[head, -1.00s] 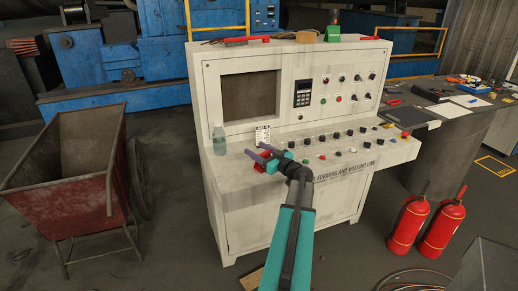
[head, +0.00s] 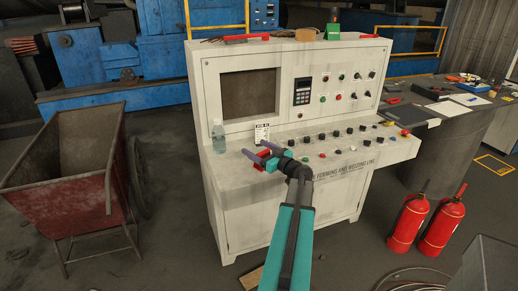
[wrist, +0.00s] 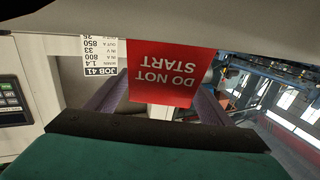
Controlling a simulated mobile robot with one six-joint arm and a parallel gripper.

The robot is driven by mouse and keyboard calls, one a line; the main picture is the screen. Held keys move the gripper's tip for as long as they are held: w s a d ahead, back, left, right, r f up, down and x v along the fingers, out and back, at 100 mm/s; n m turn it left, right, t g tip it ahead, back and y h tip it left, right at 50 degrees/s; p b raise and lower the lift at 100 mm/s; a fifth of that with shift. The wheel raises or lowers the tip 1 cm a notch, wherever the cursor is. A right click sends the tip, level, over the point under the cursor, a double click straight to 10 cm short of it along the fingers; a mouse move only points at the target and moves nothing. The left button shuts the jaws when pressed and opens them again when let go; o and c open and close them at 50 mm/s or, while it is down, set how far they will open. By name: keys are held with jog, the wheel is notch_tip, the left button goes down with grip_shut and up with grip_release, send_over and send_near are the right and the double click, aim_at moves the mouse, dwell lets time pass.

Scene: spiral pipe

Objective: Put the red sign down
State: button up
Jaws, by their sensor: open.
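The red sign (wrist: 172,73) reads "DO NOT START" and appears upside down in the wrist view, between my two purple fingers. In the head view it shows as a small red patch (head: 262,154) at the front of the white console's sloped desk. My gripper (head: 259,151) is open, with one finger on each side of the sign; a gap shows between the sign's left edge and the finger in the wrist view. I cannot tell whether its base rests fully on the desk.
A white job card (head: 262,134) and a clear bottle (head: 218,137) stand on the console (head: 235,190) behind my gripper. Knobs and buttons (head: 335,138) lie to the right. A red cart (head: 70,195) is at left; fire extinguishers (head: 441,222) stand at right.

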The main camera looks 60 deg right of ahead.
jog(key=shift+r+p, duration=0.2)
jog(key=shift+p, duration=0.1)
jog(key=shift+s+a+f, duration=0.1)
jog(key=shift+s+f, duration=0.05)
jog(key=shift+s, duration=0.15)
jog(key=b+v, duration=0.3)
jog(key=v, duration=0.8)
jog(key=shift+s, duration=0.2)
jog(key=shift+f, duration=0.1)
